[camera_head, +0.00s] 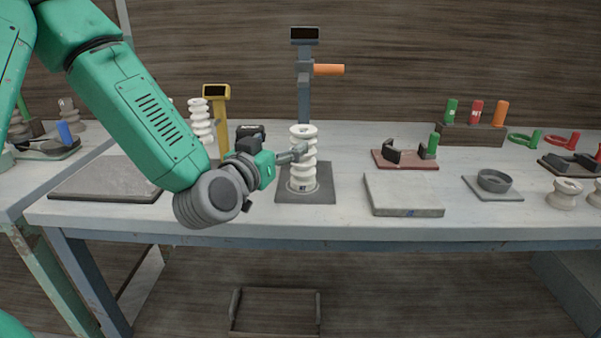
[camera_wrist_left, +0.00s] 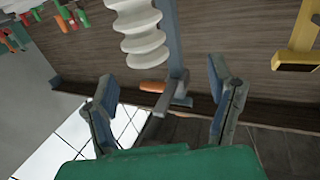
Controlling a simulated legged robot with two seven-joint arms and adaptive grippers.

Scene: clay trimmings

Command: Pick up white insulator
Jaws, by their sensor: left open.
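A white ribbed insulator (camera_head: 303,175) stands upright on a dark square base (camera_head: 285,197) in front of a grey post with an orange handle. A second white ribbed insulator (camera_head: 200,122) stands further left.
A yellow post (camera_head: 217,100) and a dark device stand behind my left wrist. To the right are a grey slab (camera_head: 403,194), a red-brown tray (camera_head: 405,163), a ring on a plate (camera_head: 493,181) and small white insulators (camera_head: 565,193). A dark slab (camera_head: 108,182) lies at left.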

